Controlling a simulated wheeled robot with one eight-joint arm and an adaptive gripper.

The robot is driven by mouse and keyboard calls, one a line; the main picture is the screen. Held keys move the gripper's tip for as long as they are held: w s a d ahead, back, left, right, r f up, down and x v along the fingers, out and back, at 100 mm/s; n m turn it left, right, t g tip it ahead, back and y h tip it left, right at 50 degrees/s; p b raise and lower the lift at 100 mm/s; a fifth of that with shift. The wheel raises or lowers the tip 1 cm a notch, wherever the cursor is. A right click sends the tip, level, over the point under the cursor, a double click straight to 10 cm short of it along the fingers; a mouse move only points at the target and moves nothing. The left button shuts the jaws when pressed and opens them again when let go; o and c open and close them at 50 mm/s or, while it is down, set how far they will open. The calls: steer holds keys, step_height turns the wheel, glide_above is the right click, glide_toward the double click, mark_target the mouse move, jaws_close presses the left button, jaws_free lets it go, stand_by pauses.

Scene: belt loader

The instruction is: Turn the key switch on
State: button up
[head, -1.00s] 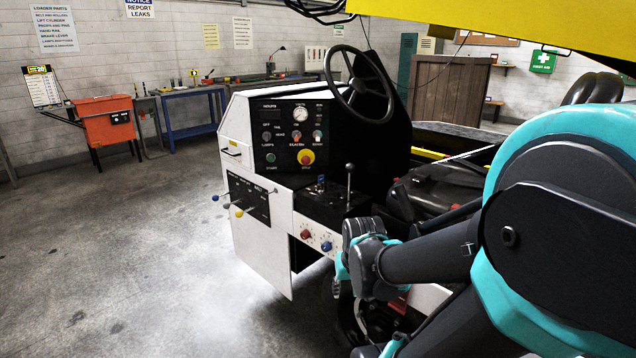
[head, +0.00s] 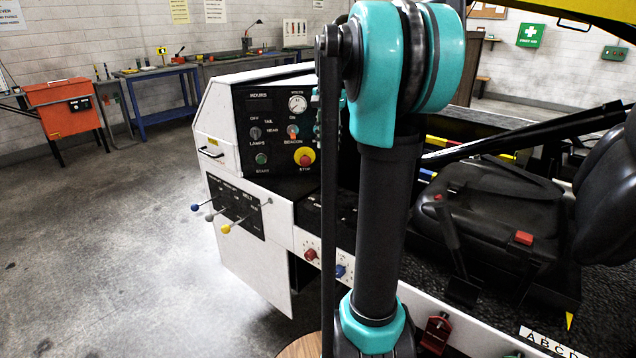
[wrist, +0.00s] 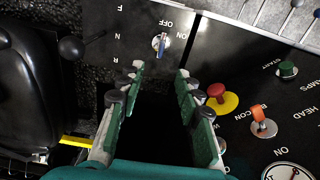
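The key switch (wrist: 160,43), a silver barrel with a blue key, sits on a black panel at the top middle of the wrist view. OFF and ON labels stand beside it. I cannot tell clearly which label the key points to. My gripper (wrist: 159,73) is open and empty, with green-padded fingers apart on either side. The switch shows just beyond the fingertips, between their lines, with no visible contact. In the head view my arm hides the switch and my gripper.
In the wrist view a red stop button (wrist: 216,91), orange beacon switch (wrist: 263,124) and green start button (wrist: 287,69) lie to the right. A black knobbed lever (wrist: 71,47) stands left. The black seat (head: 490,200) is right of my arm in the head view.

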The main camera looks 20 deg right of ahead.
glide_toward(327, 191)
steer(key=f, duration=0.9)
steer(key=shift+w+d+f, duration=0.1)
steer(key=shift+w+f, duration=0.15)
steer(key=shift+w, duration=0.05)
steer(key=shift+c, duration=0.6)
jaws_close()
